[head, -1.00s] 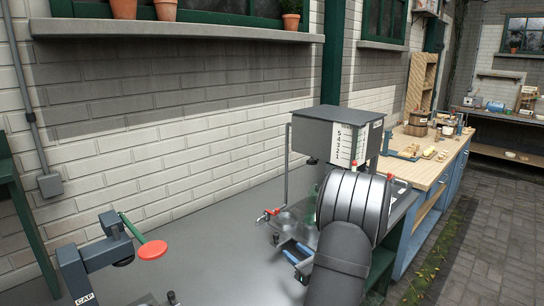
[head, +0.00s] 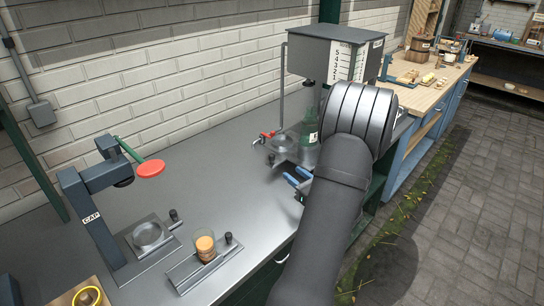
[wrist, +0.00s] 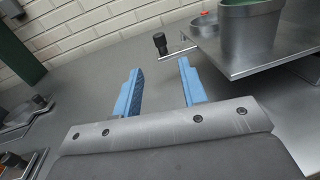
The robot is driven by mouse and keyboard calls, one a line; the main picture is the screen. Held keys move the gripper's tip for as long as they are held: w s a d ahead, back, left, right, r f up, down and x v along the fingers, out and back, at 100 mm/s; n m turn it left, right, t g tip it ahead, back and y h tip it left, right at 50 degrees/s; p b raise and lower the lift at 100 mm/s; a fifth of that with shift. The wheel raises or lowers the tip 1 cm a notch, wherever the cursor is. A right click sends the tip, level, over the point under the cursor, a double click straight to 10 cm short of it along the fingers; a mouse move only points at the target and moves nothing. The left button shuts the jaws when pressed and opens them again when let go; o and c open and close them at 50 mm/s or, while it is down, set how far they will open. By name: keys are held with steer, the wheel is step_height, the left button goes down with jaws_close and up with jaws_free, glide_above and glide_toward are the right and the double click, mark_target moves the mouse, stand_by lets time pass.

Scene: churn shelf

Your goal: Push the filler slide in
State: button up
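The filler (head: 318,50) is a grey tank with a number scale, standing near the wall in the head view. Its slide (head: 285,150) is a metal plate below the tank; in the wrist view the plate (wrist: 285,58) shows at upper right with a black knob (wrist: 160,42) on a thin rod. A green container (wrist: 250,28) stands on the plate and shows below the tank in the head view (head: 308,128). My gripper (wrist: 160,82) has blue fingers, apart and empty, with the knob beyond their tips. In the head view my gripper (head: 297,181) is partly hidden by my arm.
A capper (head: 92,215) with a green lever and red knob stands at left. Before it are a plate with a round recess (head: 148,234) and a plate holding a glass with orange contents (head: 205,246). The bench between capper and filler is clear.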

mark_target(274, 158)
steer(key=x, duration=1.2)
steer(key=shift+w+a, duration=0.2)
steer(key=shift+w, duration=0.05)
jaws_close()
